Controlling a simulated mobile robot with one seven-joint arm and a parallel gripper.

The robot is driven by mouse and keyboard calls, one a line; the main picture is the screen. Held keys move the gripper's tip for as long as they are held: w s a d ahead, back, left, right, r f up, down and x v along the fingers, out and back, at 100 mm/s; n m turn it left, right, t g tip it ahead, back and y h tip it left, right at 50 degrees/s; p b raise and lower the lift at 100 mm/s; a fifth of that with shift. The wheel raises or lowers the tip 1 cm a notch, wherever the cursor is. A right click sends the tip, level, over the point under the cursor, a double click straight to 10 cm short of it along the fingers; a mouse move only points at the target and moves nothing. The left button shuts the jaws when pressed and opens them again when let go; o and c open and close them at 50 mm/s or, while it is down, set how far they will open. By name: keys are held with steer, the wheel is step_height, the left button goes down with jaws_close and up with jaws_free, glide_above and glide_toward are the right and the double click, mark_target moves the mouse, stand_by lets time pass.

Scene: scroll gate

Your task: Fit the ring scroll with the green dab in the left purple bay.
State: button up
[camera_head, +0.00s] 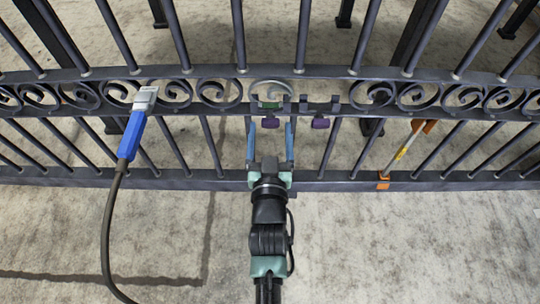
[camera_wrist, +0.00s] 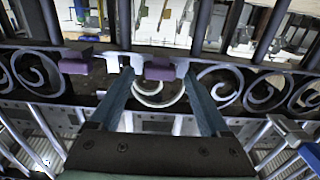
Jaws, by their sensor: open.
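The ring scroll (camera_head: 270,87) is a pale grey curl with a green dab (camera_head: 269,105) at its lower side. It stands in the left bay, above the left purple block (camera_head: 270,122); I cannot tell whether it is fully seated. The right purple block (camera_head: 320,123) marks a bay with bare tabs and no scroll. My gripper (camera_head: 270,123) is open, its blue fingers on either side of the left purple block, apart from the scroll.
The dark gate's rails (camera_head: 225,180) and bars run across the view, with fixed scrolls (camera_head: 175,93) on both sides. A blue-handled tool (camera_head: 132,135) with a cable leans at left. A yellow-and-orange tool (camera_head: 405,147) leans at right. The concrete floor in front is clear.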

steer(key=s+p, duration=0.4)
steer(key=s, duration=0.7)
steer(key=shift+p, duration=0.35)
